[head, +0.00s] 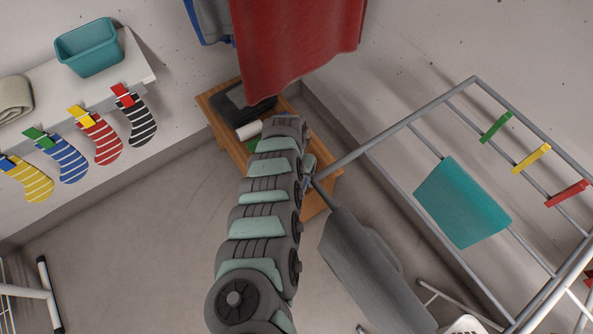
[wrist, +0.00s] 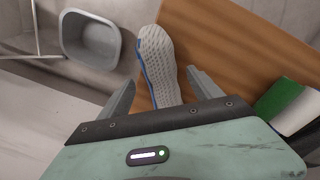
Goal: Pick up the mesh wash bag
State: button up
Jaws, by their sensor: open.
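The mesh wash bag (wrist: 156,50) is pale, dotted with small holes and edged in blue. In the wrist view it lies along the edge of a brown wooden top (wrist: 225,50). My gripper (wrist: 161,75) is open, with one finger to the left of the bag and one to the right. The near end of the bag runs down between the fingers, behind the gripper body. I cannot tell whether the fingers touch it. In the head view my arm hides the gripper and most or all of the bag.
On the wooden table (head: 317,203) lie dark folded cloth (head: 238,108), a white roll (head: 248,131) and a green-and-white item (wrist: 285,103). A grey basin (wrist: 90,38) is left of the bag. A red cloth (head: 295,45) hangs above; a drying rack (head: 440,97) stands right.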

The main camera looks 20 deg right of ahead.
jog(key=shift+s+f+b, duration=0.1)
jog(key=shift+f+b, duration=0.45)
jog(key=shift+f, duration=1.15)
jog(key=shift+c, duration=0.2)
jog(key=c, duration=1.5)
